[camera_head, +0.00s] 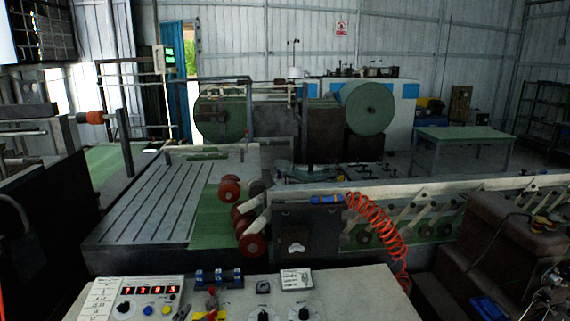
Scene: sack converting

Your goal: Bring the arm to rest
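I cannot make out either of my grippers in the head view, and no arm of mine shows clearly. In front of me at the bottom is a pale control panel (352,292). It carries a box with a red number display (150,291), several coloured buttons and dark knobs. A small red-topped control with yellow below it (211,300) stands on the panel. At the bottom right corner is a cluster of metallic and dark parts (546,298); I cannot tell what it is.
Beyond the panel are a slotted machine table (150,200), red rollers (252,245) and a coiled orange hose (378,225). A brown block (500,240) stands at the right. Large green rolls (368,108) and a green-topped table (462,133) are farther back.

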